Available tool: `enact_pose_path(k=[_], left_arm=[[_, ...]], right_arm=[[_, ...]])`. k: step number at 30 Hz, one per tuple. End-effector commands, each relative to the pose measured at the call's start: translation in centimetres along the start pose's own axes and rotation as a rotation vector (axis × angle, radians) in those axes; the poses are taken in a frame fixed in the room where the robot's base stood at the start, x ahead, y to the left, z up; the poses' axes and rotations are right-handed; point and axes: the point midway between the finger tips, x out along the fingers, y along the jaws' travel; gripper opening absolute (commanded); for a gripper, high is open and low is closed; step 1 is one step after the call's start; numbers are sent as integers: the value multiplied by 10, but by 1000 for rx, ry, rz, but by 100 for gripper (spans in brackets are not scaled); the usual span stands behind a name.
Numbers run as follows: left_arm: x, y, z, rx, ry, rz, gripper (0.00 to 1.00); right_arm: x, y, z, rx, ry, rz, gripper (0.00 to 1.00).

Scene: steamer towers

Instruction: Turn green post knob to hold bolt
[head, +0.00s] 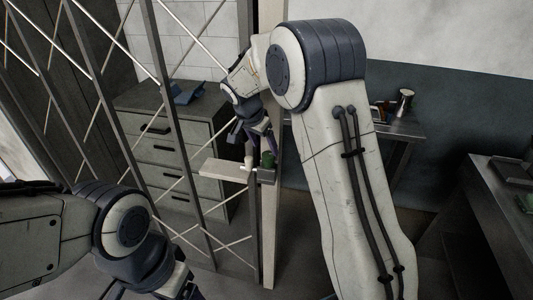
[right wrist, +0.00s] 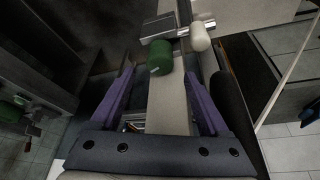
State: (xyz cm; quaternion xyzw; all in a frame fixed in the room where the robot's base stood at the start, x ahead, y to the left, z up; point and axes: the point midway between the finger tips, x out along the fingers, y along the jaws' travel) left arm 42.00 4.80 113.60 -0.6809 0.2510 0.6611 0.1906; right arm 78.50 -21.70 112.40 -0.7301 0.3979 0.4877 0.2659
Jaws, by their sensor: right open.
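The green post knob (right wrist: 159,57) is a short cylinder beside a pale post, seen in the right wrist view. It also shows in the head view (head: 268,160), just below my right gripper (head: 262,143). My right gripper is open, with purple fingers on either side of the knob's near end; I cannot tell whether they touch it. A metal bolt piece (right wrist: 160,28) and a white knob (right wrist: 200,37) sit just beyond the green knob. My left gripper (head: 190,291) is at the bottom edge of the head view, mostly cut off.
A lattice gate (head: 120,60) stands at left, with a pale bar (head: 222,170) beside the post. A grey drawer cabinet (head: 165,150) is behind it. A side table (head: 408,128) holds metal items. A dark bench (head: 490,190) is at right.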

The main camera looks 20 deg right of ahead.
Motion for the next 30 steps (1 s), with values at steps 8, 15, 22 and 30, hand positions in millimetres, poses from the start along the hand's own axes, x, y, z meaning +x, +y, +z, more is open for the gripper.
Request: enact_pose_path(k=[8, 15, 22, 30], left_arm=[[13, -1, 1, 1, 0, 0, 79], [14, -1, 1, 1, 0, 0, 79], [14, -1, 1, 1, 0, 0, 79], [14, -1, 1, 1, 0, 0, 79]], right_arm=[[-49, -1, 0, 1, 1, -4, 79], [-64, 0, 0, -1, 0, -1, 79], [-64, 0, 0, -1, -1, -1, 79], [-92, 14, 71, -291, -79, -58, 79]])
